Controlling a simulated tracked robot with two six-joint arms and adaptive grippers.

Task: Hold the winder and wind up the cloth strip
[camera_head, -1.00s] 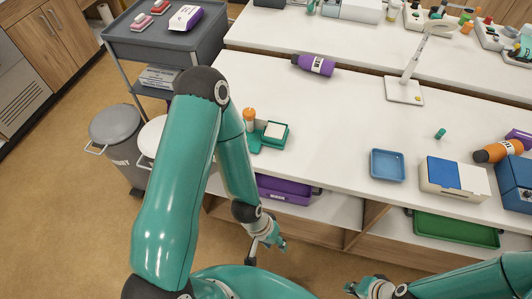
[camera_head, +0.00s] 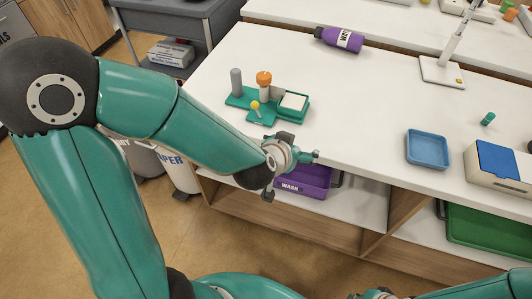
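The winder appears to be the green-based stand (camera_head: 264,117) on the white bench, with a grey post (camera_head: 236,81), an orange-topped post (camera_head: 264,86) and a small yellow knob (camera_head: 255,105). A green holder (camera_head: 293,105) with a white pad or folded cloth stands against its right side. I cannot make out a loose strip. My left gripper (camera_head: 303,157) is at the bench's front edge, in front of and below the winder, apart from it. Its finger opening is unclear. My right gripper (camera_head: 376,294) is cut off by the bottom edge, away from the bench.
A blue tray (camera_head: 427,149), a small green-capped item (camera_head: 488,119) and a blue-and-white box (camera_head: 499,163) are to the right. A purple bottle (camera_head: 340,39) lies behind. A purple bin (camera_head: 303,182) sits on the shelf under my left gripper. The bench between winder and blue tray is clear.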

